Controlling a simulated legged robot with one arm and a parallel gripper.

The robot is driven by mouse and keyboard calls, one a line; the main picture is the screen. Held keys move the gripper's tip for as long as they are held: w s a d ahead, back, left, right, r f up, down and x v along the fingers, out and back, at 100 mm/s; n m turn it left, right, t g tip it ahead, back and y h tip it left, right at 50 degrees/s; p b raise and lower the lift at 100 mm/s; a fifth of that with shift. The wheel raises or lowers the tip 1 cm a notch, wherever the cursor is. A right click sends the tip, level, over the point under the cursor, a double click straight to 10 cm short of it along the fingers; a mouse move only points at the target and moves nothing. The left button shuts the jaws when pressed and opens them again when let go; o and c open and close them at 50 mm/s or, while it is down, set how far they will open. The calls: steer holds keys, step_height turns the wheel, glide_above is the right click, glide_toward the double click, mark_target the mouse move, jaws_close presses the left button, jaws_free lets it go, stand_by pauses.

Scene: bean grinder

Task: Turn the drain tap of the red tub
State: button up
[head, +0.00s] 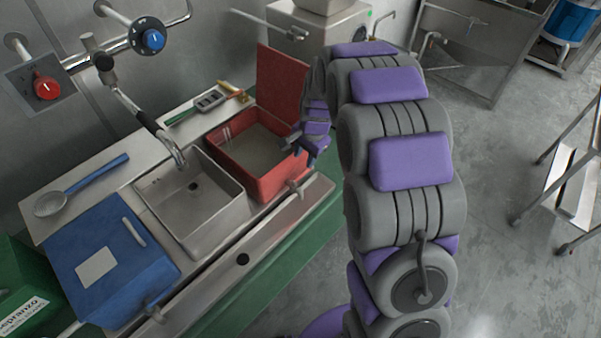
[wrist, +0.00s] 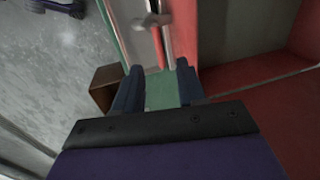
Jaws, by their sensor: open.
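The red tub (head: 262,186) stands at the right end of the counter, with its red lid raised behind it and greyish contents inside. Its drain tap (head: 297,189) is a small pale fitting low on the front, near the right corner. In the wrist view the tap (wrist: 152,21) shows at the top, beyond my fingertips and apart from them. My gripper (head: 311,157) is at the tub's right rim, above the tap in the head view. In the wrist view my gripper (wrist: 158,72) is open, with nothing between its two blue fingers. The tub's red wall (wrist: 184,30) is just right of the fingers.
A steel sink (head: 190,203) with a faucet (head: 165,140) stands left of the tub. A blue lidded tub (head: 125,245) and a blue-handled strainer (head: 85,183) are further left. A brown block (wrist: 106,84) is left of my fingers.

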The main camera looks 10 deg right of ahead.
mark_target(302, 174)
steer(key=f, duration=0.2)
steer(key=w+f+b, duration=0.1)
steer(key=f, duration=0.5)
steer(key=shift+w+f, duration=0.2)
steer(key=shift+a+f, duration=0.35)
steer(key=shift+a, duration=0.05)
steer(key=shift+d, duration=0.15)
steer(key=shift+d, duration=0.15)
steer(key=shift+c, duration=1.4)
jaws_close()
